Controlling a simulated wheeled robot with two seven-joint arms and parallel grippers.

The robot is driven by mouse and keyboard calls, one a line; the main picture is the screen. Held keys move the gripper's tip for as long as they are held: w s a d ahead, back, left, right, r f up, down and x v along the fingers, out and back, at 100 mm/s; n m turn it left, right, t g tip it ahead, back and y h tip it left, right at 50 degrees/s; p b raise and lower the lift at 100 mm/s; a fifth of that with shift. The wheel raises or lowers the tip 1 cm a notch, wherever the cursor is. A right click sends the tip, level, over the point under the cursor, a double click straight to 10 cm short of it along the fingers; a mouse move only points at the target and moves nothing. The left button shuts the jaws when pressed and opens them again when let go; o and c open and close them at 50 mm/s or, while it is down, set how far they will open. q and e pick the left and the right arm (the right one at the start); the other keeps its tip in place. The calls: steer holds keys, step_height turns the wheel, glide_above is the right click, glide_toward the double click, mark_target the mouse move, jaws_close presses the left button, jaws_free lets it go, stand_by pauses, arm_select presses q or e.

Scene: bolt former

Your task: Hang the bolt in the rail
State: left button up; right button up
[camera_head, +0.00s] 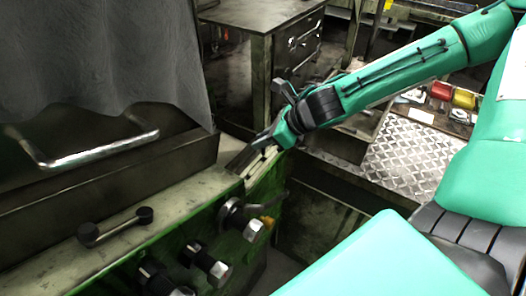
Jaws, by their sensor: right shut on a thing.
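My right gripper (264,142) comes in from the right on its green arm and points down at the rail. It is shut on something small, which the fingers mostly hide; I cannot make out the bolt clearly. The rail (247,161) is a pair of short bars with a dark slot at the right end of the machine's top ledge. The fingertips are right at or just over the rail; I cannot tell whether what they hold touches it. My left gripper is not in view.
The green bolt former (185,200) fills the left, with a dark cover (110,55), a lever (115,227) on its ledge and several knobs on its front. A metal table (262,18) stands behind. Red and yellow bins (452,95) are at the upper right.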

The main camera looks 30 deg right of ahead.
steer(key=shift+r+p, duration=1.5)
steer(key=shift+r, duration=0.45)
steer(key=shift+d, duration=0.1)
